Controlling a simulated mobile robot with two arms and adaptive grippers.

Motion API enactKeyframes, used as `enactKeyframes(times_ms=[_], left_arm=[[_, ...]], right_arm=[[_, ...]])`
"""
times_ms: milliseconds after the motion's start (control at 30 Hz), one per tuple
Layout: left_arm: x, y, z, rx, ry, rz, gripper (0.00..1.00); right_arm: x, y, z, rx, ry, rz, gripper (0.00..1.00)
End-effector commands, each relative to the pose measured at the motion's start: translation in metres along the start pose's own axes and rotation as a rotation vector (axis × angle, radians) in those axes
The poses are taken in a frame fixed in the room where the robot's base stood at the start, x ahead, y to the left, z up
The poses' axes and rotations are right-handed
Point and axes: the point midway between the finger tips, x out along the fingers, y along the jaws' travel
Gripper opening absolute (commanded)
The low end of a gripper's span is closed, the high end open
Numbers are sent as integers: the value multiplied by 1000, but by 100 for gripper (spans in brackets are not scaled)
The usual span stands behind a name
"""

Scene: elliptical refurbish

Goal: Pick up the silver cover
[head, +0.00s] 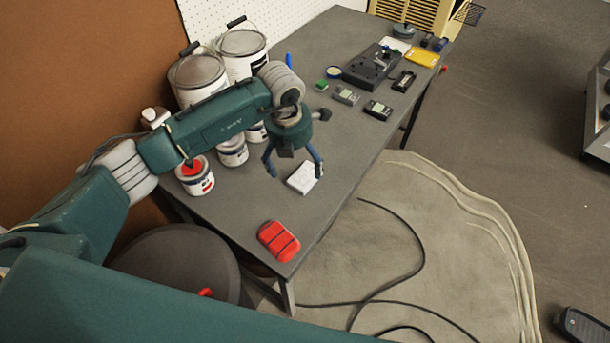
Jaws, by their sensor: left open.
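My left gripper (294,172) is open, pointing down over the grey table, with a finger on each side. A small pale, flat, squarish piece (302,181) lies on the table just under its right finger. This may be the silver cover, but I cannot tell for sure. The fingertips look close to it; I cannot tell whether they touch it. The gripper hides part of the table behind it. My right gripper is not in view.
Paint cans (197,78) stand at the table's back left, with smaller cans (195,178) in front. A red case (278,241) lies near the front corner. Small meters (345,96) and a black device (374,66) lie farther back. A cable (420,250) crosses the floor.

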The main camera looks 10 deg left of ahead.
Motion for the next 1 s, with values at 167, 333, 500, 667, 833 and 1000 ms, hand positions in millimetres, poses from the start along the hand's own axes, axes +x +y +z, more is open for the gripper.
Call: enactKeyframes(times_ms=[167, 333, 500, 667, 833, 1000], left_arm=[[24, -6, 2, -2, 4, -3, 91], [45, -5, 3, -2, 2, -1, 91], [49, -5, 4, 0, -1, -1, 91], [49, -5, 4, 0, 0, -1, 81], [49, -5, 4, 0, 0, -1, 47], [48, -5, 4, 0, -2, -1, 33]], right_arm=[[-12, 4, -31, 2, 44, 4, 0], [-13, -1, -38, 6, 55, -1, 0], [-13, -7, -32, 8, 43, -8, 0], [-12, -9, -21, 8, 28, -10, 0], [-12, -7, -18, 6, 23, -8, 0], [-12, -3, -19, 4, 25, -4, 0]])
